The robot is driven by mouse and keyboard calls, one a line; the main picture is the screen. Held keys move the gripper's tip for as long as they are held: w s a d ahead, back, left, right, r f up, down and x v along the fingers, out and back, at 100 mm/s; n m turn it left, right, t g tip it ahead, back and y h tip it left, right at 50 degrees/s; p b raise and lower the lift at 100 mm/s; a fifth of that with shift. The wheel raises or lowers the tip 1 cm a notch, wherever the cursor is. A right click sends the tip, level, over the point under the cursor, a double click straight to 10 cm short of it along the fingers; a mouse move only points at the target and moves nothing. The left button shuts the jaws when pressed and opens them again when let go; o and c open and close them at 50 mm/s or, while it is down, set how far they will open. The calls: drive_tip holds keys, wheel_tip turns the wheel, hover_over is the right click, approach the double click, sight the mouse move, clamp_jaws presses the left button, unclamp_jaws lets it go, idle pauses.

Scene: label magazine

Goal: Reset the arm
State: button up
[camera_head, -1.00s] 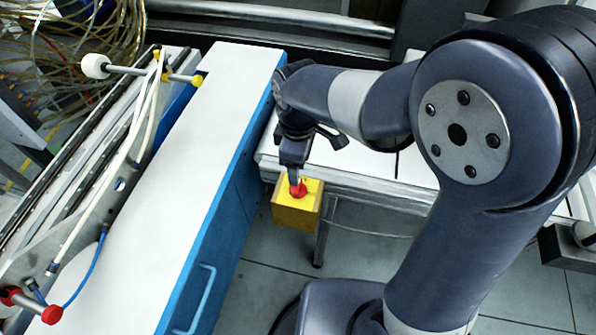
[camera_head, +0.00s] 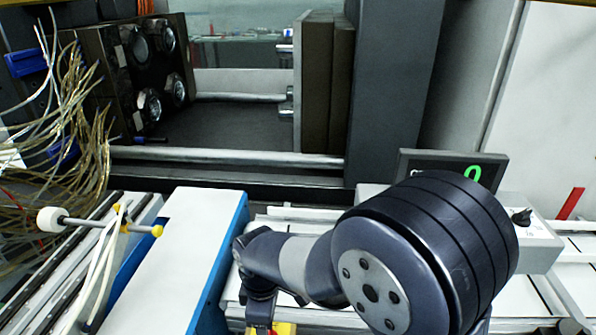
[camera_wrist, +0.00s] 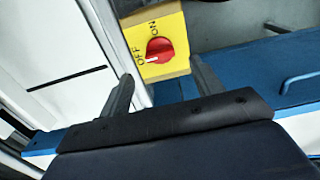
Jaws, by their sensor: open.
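My gripper (camera_wrist: 161,68) is open, its two dark fingers on either side of the lower part of a red rotary knob (camera_wrist: 160,50) in the wrist view. The fingers do not visibly touch the knob. The knob sits on a yellow switch box (camera_wrist: 176,30) marked ON and OFF. In the head view my arm reaches down to the left. My gripper is at the bottom edge there, mostly cut off. Only the top of the yellow box (camera_head: 284,328) shows beside it.
A white-topped blue cabinet (camera_head: 187,240) stands just left of my arm. Tangled tubes (camera_head: 75,120) hang at the far left. A dark screen with a green mark (camera_head: 450,165) and a grey control box (camera_head: 535,235) stand behind and right of my arm.

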wheel_tip(320, 180, down, 5)
drive_tip(key=shift+f, duration=0.15)
idle(0.4)
